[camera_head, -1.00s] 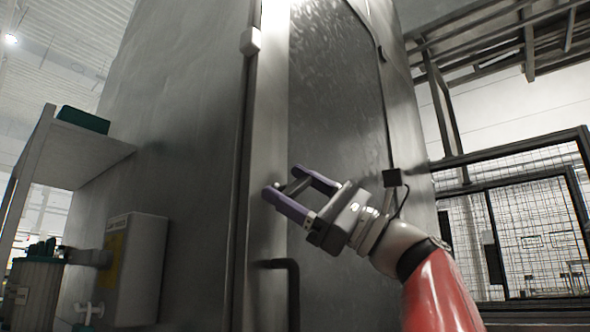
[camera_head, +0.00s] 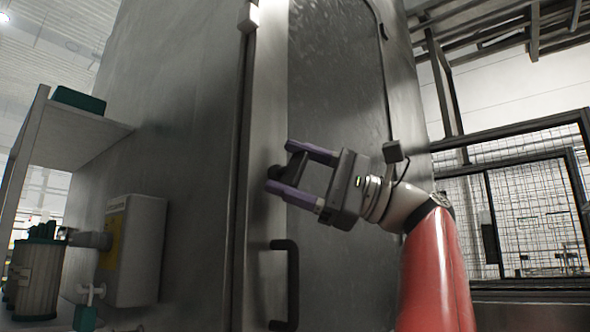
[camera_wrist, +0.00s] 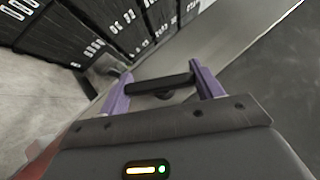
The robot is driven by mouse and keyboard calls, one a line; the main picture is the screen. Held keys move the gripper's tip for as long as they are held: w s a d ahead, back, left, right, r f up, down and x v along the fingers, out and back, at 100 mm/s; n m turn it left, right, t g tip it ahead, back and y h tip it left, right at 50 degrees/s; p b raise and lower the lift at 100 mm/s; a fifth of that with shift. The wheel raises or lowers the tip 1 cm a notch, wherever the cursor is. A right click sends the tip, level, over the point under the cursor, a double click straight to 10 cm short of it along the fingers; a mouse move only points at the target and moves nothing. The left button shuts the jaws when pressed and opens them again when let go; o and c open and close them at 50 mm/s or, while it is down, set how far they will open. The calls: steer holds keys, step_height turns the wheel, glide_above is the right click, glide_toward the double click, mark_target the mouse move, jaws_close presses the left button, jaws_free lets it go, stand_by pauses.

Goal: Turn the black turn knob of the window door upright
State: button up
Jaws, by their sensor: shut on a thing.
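The black turn knob (camera_wrist: 160,84) shows in the wrist view as a dark bar spanning between my two purple fingers, with a round hub behind its middle. My gripper (camera_wrist: 158,82) is shut on it, one finger at each end. In the head view my gripper (camera_head: 279,167) is at the left edge zone of the metal door (camera_head: 335,85), one finger above the other. The knob (camera_head: 292,171) is a dark piece between the fingers there, tilted and partly hidden by them, so its exact angle is hard to tell.
A black bar handle (camera_head: 291,285) stands out from the door below my gripper. A shelf (camera_head: 75,140) and a grey box (camera_head: 138,250) are on the left side wall. Mesh fencing (camera_head: 535,215) stands at the right.

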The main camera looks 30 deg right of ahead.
steer(key=o, duration=1)
steer(key=shift+d, duration=0.1)
steer(key=v, duration=0.7)
steer(key=shift+s+d+f, duration=0.15)
steer(key=shift+s+d, duration=0.05)
steer(key=shift+d, duration=0.05)
